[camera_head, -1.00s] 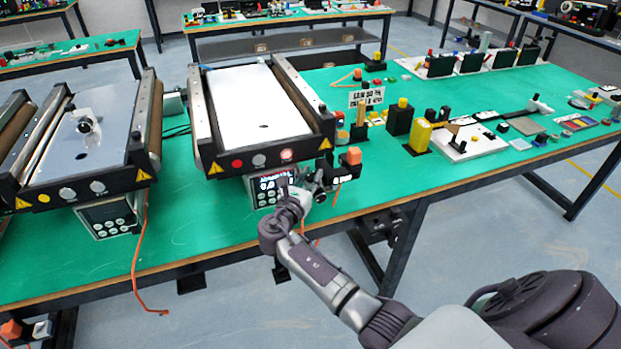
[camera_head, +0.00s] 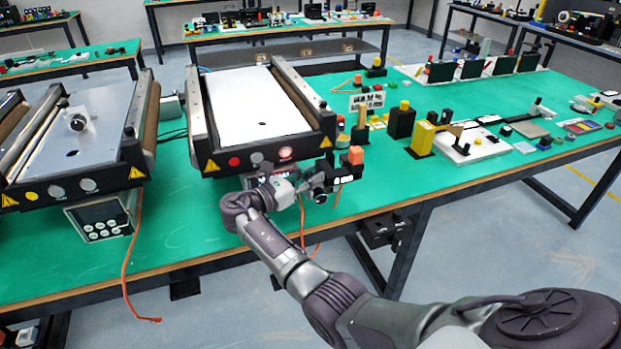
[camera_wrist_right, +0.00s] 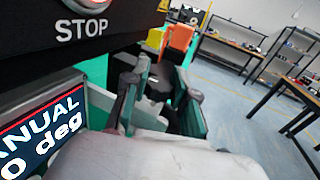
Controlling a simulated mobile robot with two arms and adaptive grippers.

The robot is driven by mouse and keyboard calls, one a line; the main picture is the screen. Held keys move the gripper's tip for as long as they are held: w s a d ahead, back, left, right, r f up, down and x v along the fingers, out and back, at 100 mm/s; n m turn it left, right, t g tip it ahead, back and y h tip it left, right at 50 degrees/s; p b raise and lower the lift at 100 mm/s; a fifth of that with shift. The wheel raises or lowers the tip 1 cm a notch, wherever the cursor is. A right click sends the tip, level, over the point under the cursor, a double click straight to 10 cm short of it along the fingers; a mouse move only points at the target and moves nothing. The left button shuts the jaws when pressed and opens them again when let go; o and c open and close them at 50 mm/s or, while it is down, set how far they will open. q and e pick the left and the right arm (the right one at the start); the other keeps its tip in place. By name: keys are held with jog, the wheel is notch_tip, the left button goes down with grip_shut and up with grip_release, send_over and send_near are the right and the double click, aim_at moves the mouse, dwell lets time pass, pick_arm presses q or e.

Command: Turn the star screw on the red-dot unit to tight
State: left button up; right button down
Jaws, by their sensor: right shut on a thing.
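The red-dot unit is the middle conveyor (camera_head: 205,151), with a white top and a red dot (camera_head: 234,161) on its black front. My right gripper (camera_head: 314,186) is at its front right corner, below the warning triangle. In the right wrist view the two fingers (camera_wrist_right: 160,98) are closed around a dark part between them, which looks like the star screw (camera_wrist_right: 158,86). Its star shape is mostly hidden by the fingers. The display (camera_wrist_right: 42,122) beside the gripper reads "MANUAL" and "0 deg". My left gripper is not in view.
A STOP button (camera_wrist_right: 88,3) is just above the display. An orange-topped block (camera_head: 356,155) stands close to the right of my gripper. Another conveyor with a yellow dot (camera_head: 67,194) is at the left. Orange cables hang over the table edge (camera_head: 225,257).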

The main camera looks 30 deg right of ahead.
jog(key=shift+r, duration=0.1)
jog(key=c, duration=0.9)
grip_release()
jog(key=s+a, duration=0.1)
jog(key=a, duration=1.1)
jog(key=shift+d, duration=0.1)
